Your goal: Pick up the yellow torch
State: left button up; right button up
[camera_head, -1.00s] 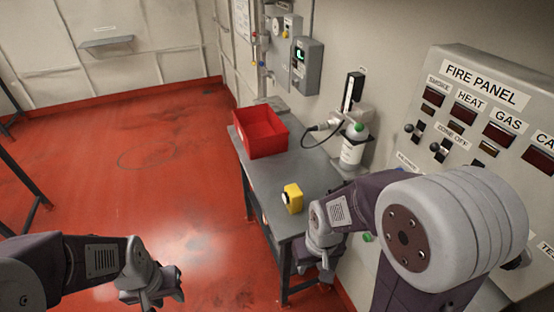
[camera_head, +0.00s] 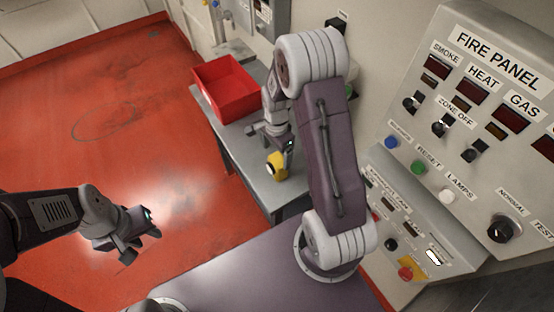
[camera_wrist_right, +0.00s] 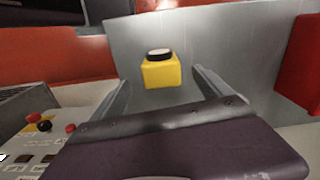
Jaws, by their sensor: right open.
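The yellow torch (camera_head: 279,160), a small block with a dark-rimmed pale lens, stands on the grey table (camera_head: 248,160) near its front edge. In the right wrist view the torch (camera_wrist_right: 161,73) appears ahead, between my two finger lines. My right gripper (camera_head: 272,140) is open and empty, just above and beside the torch in the head view; whether it touches the torch I cannot tell. My left gripper (camera_head: 143,240) hangs over the red floor at lower left, far from the table, with nothing seen in it.
A red bin (camera_head: 228,92) stands on the table behind the torch; its side (camera_wrist_right: 303,65) shows at right in the wrist view. The fire panel (camera_head: 480,120) and a lower button panel (camera_head: 405,235) stand right of my right arm. Bare tabletop lies around the torch.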

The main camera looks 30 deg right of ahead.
aim_at(278, 160)
jog(key=shift+w+d+f+m, duration=0.2)
jog(key=shift+w+d+m, duration=0.1)
jog(key=shift+w+m, duration=0.15)
jog(key=shift+s+f, duration=0.1)
jog(key=shift+s, duration=0.1)
jog(key=f, duration=0.1)
jog(key=s+f+p, duration=0.1)
jog(key=f, duration=0.1)
jog(key=shift+a, duration=0.15)
jog(key=shift+w+f, duration=0.35)
jog(key=shift+f, duration=0.05)
jog(key=f+p, duration=0.1)
jog(key=f, duration=0.1)
jog(key=f+p, duration=0.1)
jog(key=shift+d+f, duration=0.2)
jog(key=shift+f, duration=0.75)
jog(key=c, duration=1.9)
pick_arm(q)
jog(key=r, duration=0.3)
jog(key=shift+s+r, duration=0.2)
jog(key=shift+s, duration=0.05)
